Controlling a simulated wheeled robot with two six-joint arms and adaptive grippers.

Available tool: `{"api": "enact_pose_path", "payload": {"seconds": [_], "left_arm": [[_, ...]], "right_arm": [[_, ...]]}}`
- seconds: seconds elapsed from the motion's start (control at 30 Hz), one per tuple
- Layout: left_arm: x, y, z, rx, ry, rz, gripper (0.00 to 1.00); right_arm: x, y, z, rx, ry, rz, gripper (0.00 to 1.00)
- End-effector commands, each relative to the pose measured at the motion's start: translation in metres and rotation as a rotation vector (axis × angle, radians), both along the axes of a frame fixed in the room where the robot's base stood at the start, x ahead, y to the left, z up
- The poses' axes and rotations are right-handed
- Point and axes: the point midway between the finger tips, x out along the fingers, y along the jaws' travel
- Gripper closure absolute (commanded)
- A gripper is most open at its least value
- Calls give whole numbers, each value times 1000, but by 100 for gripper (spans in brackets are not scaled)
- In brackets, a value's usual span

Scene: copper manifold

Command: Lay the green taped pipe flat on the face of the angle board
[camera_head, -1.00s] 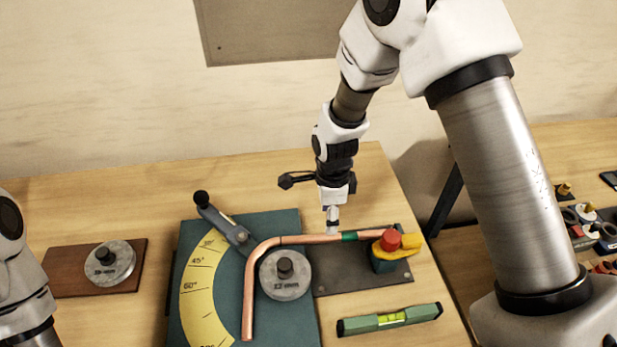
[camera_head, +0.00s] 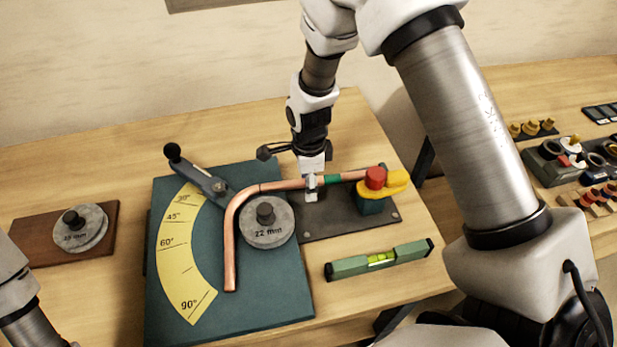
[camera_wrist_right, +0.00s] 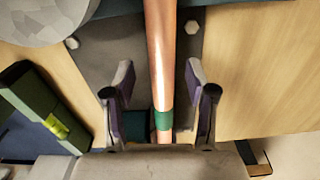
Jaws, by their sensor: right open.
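The copper pipe (camera_head: 231,248) with a green tape band (camera_head: 332,181) is bent around the round grey 22 mm former (camera_head: 268,232). One leg points toward the front across a teal board (camera_head: 265,309) with a yellow angle scale (camera_head: 172,262); the other runs right to a red-knobbed clamp (camera_head: 375,178). I cannot tell if this teal board is the angle board. My right gripper (camera_head: 311,190) is at the straight leg, just left of the tape. In the right wrist view my open fingers (camera_wrist_right: 161,100) stand on either side of the pipe (camera_wrist_right: 160,50), apart from it. My left gripper is out of view.
A black-knobbed lever (camera_head: 195,170) stands behind the bend. A green spirit level (camera_head: 378,260) lies in front of the clamp. Another grey former (camera_head: 95,222) sits on a brown board (camera_head: 30,238) at left. Small fittings fill the right bench.

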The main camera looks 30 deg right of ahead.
Motion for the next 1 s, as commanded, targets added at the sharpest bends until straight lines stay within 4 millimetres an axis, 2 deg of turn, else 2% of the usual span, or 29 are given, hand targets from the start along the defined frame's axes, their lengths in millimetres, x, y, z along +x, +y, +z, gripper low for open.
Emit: {"api": "enact_pose_path", "payload": {"seconds": [0.13, 0.2, 0.3, 0.57, 1.0], "left_arm": [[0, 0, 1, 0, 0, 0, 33], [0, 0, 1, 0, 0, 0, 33], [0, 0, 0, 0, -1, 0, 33], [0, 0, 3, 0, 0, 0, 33], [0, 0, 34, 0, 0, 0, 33]], "right_arm": [[0, 0, 1, 0, 0, 0, 44], [0, 0, 1, 0, 0, 0, 69], [0, 0, 1, 0, 0, 0, 100], [0, 0, 4, 0, -1, 0, 100], [0, 0, 36, 0, -1, 0, 100]]}}
